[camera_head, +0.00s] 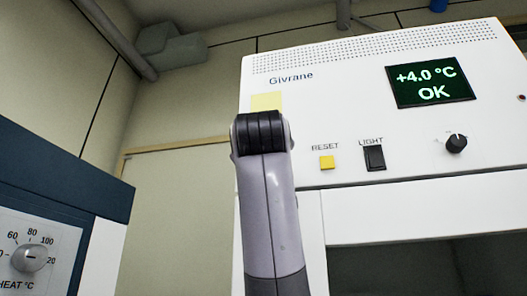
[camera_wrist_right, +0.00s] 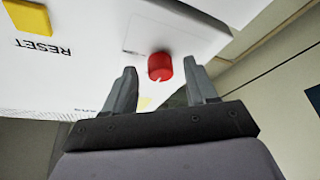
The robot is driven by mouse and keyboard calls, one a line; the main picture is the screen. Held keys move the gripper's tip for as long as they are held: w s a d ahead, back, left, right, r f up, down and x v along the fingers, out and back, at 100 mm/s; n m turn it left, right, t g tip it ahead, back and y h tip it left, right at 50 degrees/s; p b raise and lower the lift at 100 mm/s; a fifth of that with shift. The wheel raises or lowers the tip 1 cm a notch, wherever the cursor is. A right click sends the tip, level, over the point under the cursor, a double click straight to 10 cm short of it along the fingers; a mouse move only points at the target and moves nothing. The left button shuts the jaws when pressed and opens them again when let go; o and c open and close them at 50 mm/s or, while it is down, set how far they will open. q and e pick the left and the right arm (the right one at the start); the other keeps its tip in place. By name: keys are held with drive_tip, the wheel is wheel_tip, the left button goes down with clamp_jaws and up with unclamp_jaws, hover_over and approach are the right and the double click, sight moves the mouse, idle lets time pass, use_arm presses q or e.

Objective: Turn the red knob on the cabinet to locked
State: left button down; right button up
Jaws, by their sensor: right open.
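The red knob (camera_wrist_right: 160,67) is on the white cabinet panel in the right wrist view, which shows the panel upside down. A pale pointer mark runs from its lower edge; I cannot read which label it points to. My right gripper (camera_wrist_right: 160,80) is open, with one finger to the left and one to the right of the knob in the picture. I cannot tell how deep the fingers reach; no contact is visible. In the head view my grey arm covers part of the cabinet (camera_head: 300,110), and neither the knob nor the gripper shows. My left gripper is not in view.
The panel carries a yellow reset button (camera_head: 327,162), a black light switch (camera_head: 374,158), a black dial (camera_head: 456,143) and a green display (camera_head: 431,80). A yellow patch (camera_head: 267,102) is near my arm. A blue-and-white unit with a heat dial (camera_head: 29,257) stands at left.

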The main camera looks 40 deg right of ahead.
drive_tip(key=shift+w+d, duration=0.1)
drive_tip(key=shift+w, duration=0.05)
drive_tip(key=c, duration=1.1)
drive_tip(key=shift+o, duration=0.2)
drive_tip(key=shift+m, duration=0.3)
drive_tip(key=shift+w+a+r+m+g+h, duration=0.15)
drive_tip(key=shift+m+g+h, duration=1.1)
drive_tip(key=shift+m, duration=2.5)
drive_tip(key=shift+w+a+f+m+g+h, duration=0.15)
drive_tip(key=shift+m+g+h, duration=0.6)
drive_tip(key=shift+m+g, duration=1.95)
drive_tip(key=shift+w+a+r+m+g+h, duration=0.15)
drive_tip(key=shift+m+g+h, duration=0.6)
drive_tip(key=shift+m, duration=4)
drive_tip(key=shift+w+m+h, duration=0.1)
drive_tip(key=shift+m+h, duration=0.15)
drive_tip(key=shift+m, duration=0.05)
